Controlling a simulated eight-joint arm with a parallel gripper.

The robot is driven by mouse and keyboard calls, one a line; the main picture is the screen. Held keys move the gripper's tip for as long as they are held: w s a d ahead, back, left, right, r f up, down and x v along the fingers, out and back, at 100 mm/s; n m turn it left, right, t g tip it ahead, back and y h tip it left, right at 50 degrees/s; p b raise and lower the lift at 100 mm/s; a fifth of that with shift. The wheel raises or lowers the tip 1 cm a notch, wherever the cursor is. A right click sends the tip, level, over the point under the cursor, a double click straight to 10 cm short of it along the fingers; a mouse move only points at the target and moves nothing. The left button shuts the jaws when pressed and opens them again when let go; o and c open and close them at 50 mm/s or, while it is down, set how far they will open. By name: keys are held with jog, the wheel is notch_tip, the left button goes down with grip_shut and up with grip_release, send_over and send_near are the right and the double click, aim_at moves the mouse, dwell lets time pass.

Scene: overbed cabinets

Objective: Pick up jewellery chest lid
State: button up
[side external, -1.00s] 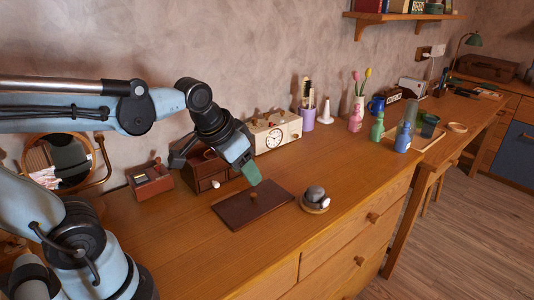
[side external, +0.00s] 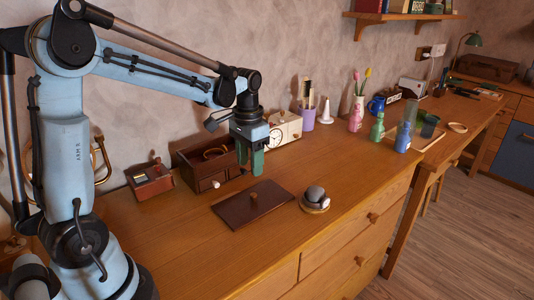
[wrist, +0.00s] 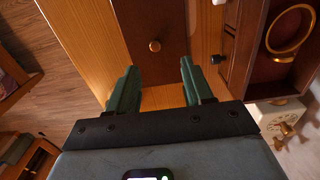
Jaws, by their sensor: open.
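The jewellery chest lid (side external: 238,211) is a flat dark brown panel with a small round knob (side external: 254,198) on top. It lies on the wooden dresser in front of the open chest (side external: 196,172). In the wrist view the lid (wrist: 150,20) runs up from between the fingers, its knob (wrist: 155,45) just beyond the fingertips. My gripper (side external: 250,170) points down with green fingers, above and behind the lid in the side view. It also shows in the wrist view (wrist: 158,68), with its fingers apart and nothing between them.
The open chest holds a gold ring-shaped item (wrist: 290,32). A cream clock box (side external: 285,128) stands close behind my gripper. A round dish with a grey item (side external: 315,200) sits right of the lid. A small brown box (side external: 150,180) stands left of the chest. The dresser top before the lid is clear.

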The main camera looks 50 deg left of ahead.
aim_at(253, 195)
notch_tip(253, 195, down, 4)
jog(key=shift+r, duration=0.15)
jog(key=shift+w+d+f, duration=0.1)
jog(key=shift+d+f, duration=0.15)
jog(key=shift+f, duration=1.1)
jog(key=shift+d+f, duration=0.2)
jog(key=shift+f, duration=1.1)
jog(key=shift+c, duration=0.5)
grip_shut()
